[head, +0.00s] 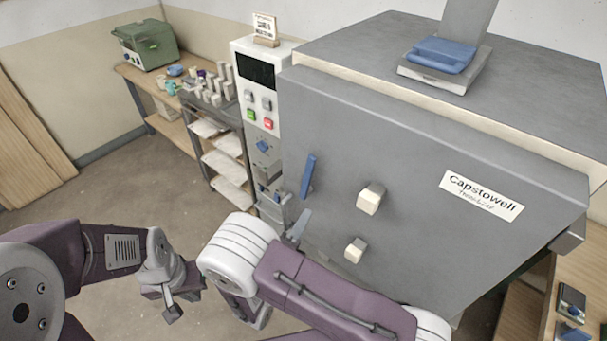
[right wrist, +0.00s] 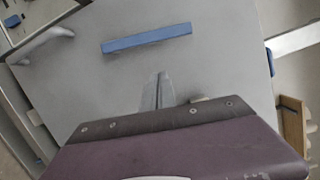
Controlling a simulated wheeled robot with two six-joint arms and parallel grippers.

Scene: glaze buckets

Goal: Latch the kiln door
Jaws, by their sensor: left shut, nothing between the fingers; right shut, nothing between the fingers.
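The kiln door (head: 400,130) is a big grey panel with a "Capstowell" label, on the front of the kiln (head: 520,75). It looks closed or nearly so; I cannot tell whether it sits flush. A blue bar handle (head: 308,176) stands steeply tilted near its left edge. The right wrist view shows a blue bar (right wrist: 147,38) across the grey panel, above the fingers. My right gripper (head: 299,226) is shut and empty, below the blue handle and apart from it; its fingers (right wrist: 158,90) also show in the wrist view. My left gripper (head: 172,308) is shut and empty over the floor.
Two cream plugs (head: 370,198) (head: 354,250) stick out of the door. A control panel (head: 262,85) with buttons stands left of it. A shelf rack (head: 225,160) and a bench (head: 160,85) stand further left. The floor (head: 120,185) at left is clear.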

